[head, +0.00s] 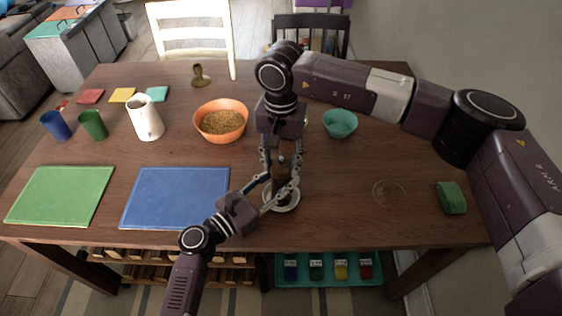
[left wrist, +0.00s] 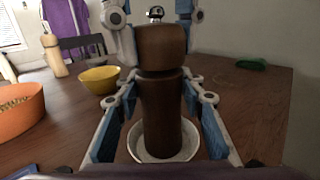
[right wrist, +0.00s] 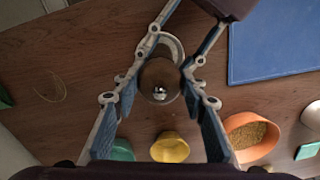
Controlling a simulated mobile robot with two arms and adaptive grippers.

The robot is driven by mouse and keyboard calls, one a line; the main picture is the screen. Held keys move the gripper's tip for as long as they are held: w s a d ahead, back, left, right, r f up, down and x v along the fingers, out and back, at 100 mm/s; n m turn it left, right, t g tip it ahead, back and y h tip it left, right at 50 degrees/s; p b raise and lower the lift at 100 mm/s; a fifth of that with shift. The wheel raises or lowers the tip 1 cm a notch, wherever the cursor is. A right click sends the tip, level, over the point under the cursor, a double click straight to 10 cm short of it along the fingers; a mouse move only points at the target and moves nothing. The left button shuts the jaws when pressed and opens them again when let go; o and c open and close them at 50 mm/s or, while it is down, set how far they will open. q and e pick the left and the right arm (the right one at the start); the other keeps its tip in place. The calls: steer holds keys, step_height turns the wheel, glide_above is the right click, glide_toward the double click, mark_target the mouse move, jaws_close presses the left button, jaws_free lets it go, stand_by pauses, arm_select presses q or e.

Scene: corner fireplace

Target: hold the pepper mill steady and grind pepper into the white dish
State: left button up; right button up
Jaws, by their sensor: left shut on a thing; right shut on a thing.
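The brown wooden pepper mill (left wrist: 162,115) is upright, with a metal knob on its top (right wrist: 160,94). The white dish (left wrist: 190,150) lies under it; in the head view its rim (head: 283,208) shows below the mill. I cannot tell whether the mill's foot touches the dish. My left gripper (head: 281,190) is shut on the mill's lower body from the front. My right gripper (head: 281,158) comes from above and is shut on the mill's top part. No ground pepper can be made out in the dish.
An orange bowl of grain (head: 221,122), a white pitcher (head: 146,118) and a blue board (head: 176,198) are to the left. A teal bowl (head: 340,123), a clear ring-like outline (head: 390,193) and a green sponge (head: 451,198) are to the right. A yellow bowl (right wrist: 170,147) stands behind the mill.

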steer(key=shift+c, duration=0.7)
steer(key=shift+m, duration=0.3)
